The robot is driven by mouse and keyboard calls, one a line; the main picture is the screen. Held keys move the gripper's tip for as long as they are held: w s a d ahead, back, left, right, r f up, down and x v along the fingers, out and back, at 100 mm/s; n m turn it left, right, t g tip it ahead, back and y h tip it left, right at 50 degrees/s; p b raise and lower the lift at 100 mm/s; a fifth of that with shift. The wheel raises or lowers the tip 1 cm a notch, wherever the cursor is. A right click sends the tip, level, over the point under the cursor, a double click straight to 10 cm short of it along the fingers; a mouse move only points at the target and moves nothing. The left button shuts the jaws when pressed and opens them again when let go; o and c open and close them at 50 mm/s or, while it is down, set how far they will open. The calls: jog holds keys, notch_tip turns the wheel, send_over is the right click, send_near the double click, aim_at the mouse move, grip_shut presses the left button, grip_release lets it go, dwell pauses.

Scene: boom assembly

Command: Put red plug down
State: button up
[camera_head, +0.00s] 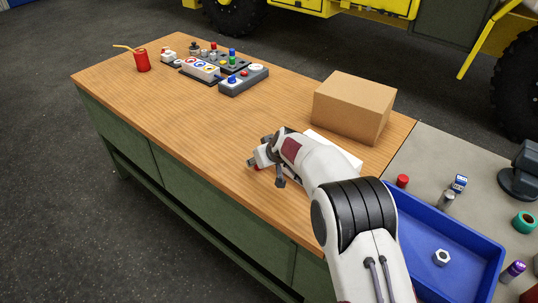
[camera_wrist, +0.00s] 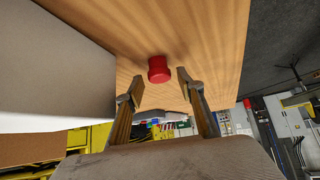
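The red plug (camera_wrist: 159,69) shows in the wrist view as a short red cylinder with a wider rim. It appears to rest on the wooden tabletop, just beyond my fingertips. My gripper (camera_wrist: 158,88) is open, with a clear gap between each finger and the plug. In the head view my gripper (camera_head: 262,160) is low over the front half of the wooden bench (camera_head: 165,115). A small red patch by the fingers there is probably the plug, mostly hidden by my gripper.
A cardboard box (camera_head: 352,108) and a white flat item (camera_head: 338,148) lie beyond my arm. Control boxes with buttons (camera_head: 222,70) and a red can (camera_head: 142,61) stand at the far left. A blue tray (camera_head: 480,250) with a nut is at right. The bench's middle left is clear.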

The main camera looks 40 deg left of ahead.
jog(key=v, duration=1)
jog(key=shift+d, duration=0.2)
dwell(0.7)
jog(key=shift+r, duration=0.1)
jog(key=w+d+r+m, duration=0.3)
jog(key=d+r, duration=0.8)
jog(key=d, duration=0.5)
jog(key=s+d+r+m+t+h, duration=0.15)
jog(key=d+r, duration=0.25)
jog(key=d, duration=0.5)
jog(key=s+d+r+m+h, duration=0.1)
jog(key=s+d+r, duration=0.25)
jog(key=d, duration=0.65)
jog(key=s+d+r+m+h, duration=0.1)
jog(key=s+d+m, duration=0.1)
jog(key=s+d, duration=0.45)
jog(key=s+d+r+m+h, duration=0.1)
jog(key=s+d+m, duration=0.15)
jog(key=d, duration=0.65)
jog(key=s+d+f+m+h, duration=0.3)
jog(key=s+d+f, duration=0.1)
jog(key=s+d, duration=0.7)
jog(key=s, duration=0.3)
jog(key=shift+t, duration=0.35)
